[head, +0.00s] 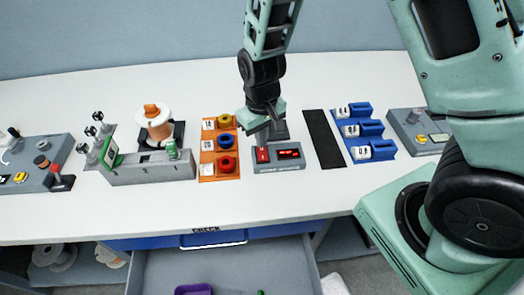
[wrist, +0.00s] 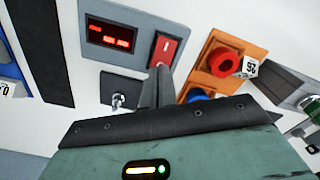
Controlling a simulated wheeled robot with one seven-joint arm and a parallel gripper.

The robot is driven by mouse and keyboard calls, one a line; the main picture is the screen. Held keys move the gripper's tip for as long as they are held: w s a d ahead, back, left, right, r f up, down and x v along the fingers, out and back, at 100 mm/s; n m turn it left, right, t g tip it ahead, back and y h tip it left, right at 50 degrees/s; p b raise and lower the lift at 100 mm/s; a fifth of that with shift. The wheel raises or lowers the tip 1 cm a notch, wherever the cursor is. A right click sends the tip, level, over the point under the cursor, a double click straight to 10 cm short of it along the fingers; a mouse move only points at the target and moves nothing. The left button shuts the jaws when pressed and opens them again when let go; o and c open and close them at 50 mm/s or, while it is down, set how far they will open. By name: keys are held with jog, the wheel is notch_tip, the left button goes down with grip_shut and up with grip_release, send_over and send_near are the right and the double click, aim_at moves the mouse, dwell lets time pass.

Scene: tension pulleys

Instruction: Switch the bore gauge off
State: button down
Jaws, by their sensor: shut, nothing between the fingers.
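Beside the display is a red rocker switch (head: 263,155), clear in the wrist view (wrist: 163,49). My gripper (wrist: 158,82) is shut and empty, its fingertips close to the switch's near end. I cannot tell whether they touch it.
An orange tray (head: 206,169) with coloured rings is just left of the box. A black strip (head: 324,138) and a blue rack (head: 371,135) are to its right. An open drawer (head: 222,270) is below the table.

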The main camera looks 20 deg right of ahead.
jog(key=shift+f+b, duration=0.55)
jog(key=shift+f, duration=0.2)
dwell(0.3)
notch_tip(320, 180, up, 7)
jog(key=p, duration=0.6)
dwell(0.4)
